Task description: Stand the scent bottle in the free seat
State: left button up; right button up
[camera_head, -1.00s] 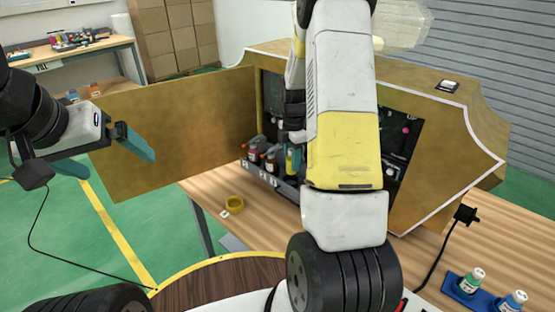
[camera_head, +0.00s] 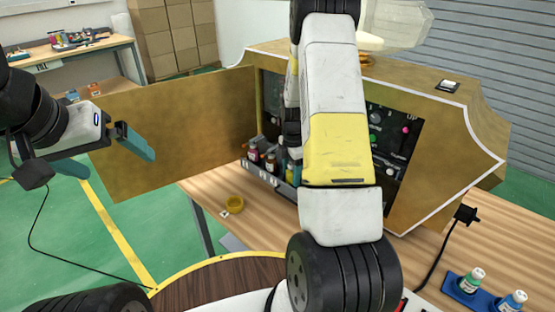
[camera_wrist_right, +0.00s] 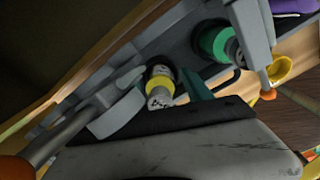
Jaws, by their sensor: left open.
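Several small scent bottles (camera_head: 254,155) stand in a grey rack (camera_head: 262,176) inside the open cabinet in the head view. In the right wrist view, a bottle with a yellow band and pale cap (camera_wrist_right: 160,85) is beside a teal finger of my right gripper (camera_wrist_right: 195,88). The other finger is not clear, so I cannot tell whether the bottle is held. A green-topped bottle (camera_wrist_right: 213,42) sits to its upper right. My right arm hides most of the right gripper and rack in the head view. I cannot make out a free seat.
The open cabinet door (camera_head: 180,130) extends left of the rack. A yellow ring (camera_head: 235,204) lies on the wooden table (camera_head: 460,260) in front. A blue tray (camera_head: 462,288) with two bottles is at the lower right, near a black cable (camera_head: 440,260).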

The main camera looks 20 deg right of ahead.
notch_tip(320, 180, up, 12)
jog(key=shift+r, duration=0.15)
jog(key=s+a+r+m+t, duration=0.1)
jog(key=s+a+r+m, duration=0.15)
jog(key=r, duration=0.25)
jog(key=s+a+r+m+t, duration=0.1)
jog(key=s+a+r+m, duration=0.15)
jog(key=r, duration=0.25)
jog(key=s+a+r+m+t, duration=0.1)
jog(key=s+a+r+m, duration=0.1)
jog(key=s, duration=0.4)
jog(key=s+a+r+m+t+y, duration=0.1)
jog(key=s+a+r+m, duration=0.2)
jog(key=s+r+m, duration=0.2)
jog(key=s+a+r+m+t+y, duration=0.1)
jog(key=s+a+r+m+t, duration=0.1)
jog(key=s+m, duration=0.5)
jog(key=shift+s+a+r, duration=0.45)
jog(key=shift+a+r, duration=0.15)
jog(key=shift+r, duration=0.05)
jog(key=shift+c, duration=0.2)
